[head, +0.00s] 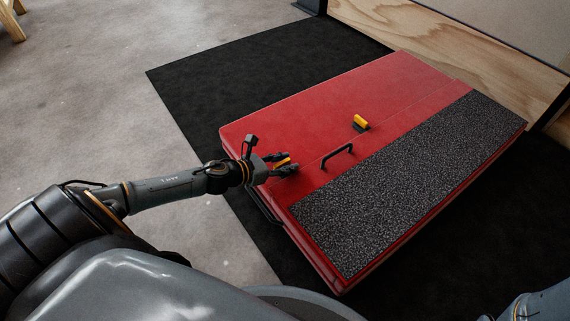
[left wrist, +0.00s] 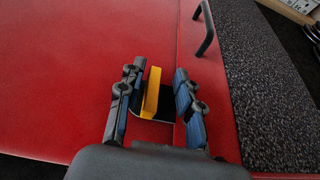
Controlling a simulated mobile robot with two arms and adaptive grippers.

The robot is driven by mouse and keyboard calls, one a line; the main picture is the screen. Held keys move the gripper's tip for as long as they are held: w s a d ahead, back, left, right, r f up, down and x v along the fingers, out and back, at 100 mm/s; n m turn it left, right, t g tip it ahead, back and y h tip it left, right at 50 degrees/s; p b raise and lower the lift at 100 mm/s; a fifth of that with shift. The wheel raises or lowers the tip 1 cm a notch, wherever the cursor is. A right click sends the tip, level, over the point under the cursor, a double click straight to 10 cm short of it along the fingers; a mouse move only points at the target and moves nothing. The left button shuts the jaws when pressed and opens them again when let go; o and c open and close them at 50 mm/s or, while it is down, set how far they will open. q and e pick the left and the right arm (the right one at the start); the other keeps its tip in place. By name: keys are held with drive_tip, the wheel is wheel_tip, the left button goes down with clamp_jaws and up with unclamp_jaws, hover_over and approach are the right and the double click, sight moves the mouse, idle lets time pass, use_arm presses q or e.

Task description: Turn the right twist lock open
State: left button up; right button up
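Two twist locks with yellow handles on black bases sit on the red pad (head: 300,110). The farther twist lock (head: 360,121) stands right of centre in the head view, with nothing near it. My left gripper (head: 288,163) is over the nearer twist lock at the pad's left end, partly hidden by the fingers in the head view. In the left wrist view the nearer lock's yellow handle (left wrist: 152,92) stands between the two fingers of the left gripper (left wrist: 160,72). The fingers are apart, with a gap visible on the right side. My right gripper is out of view.
A black carry handle (head: 338,156) rises between the two locks, also in the left wrist view (left wrist: 205,30). A dark speckled strip (head: 410,180) runs along the pad's near side. The pad lies on a black mat (head: 190,85); a wooden wall (head: 440,40) stands behind.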

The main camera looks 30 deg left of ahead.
use_arm(q)
drive_tip(key=c, duration=0.7)
clamp_jaws()
drive_tip(key=shift+d, duration=0.1)
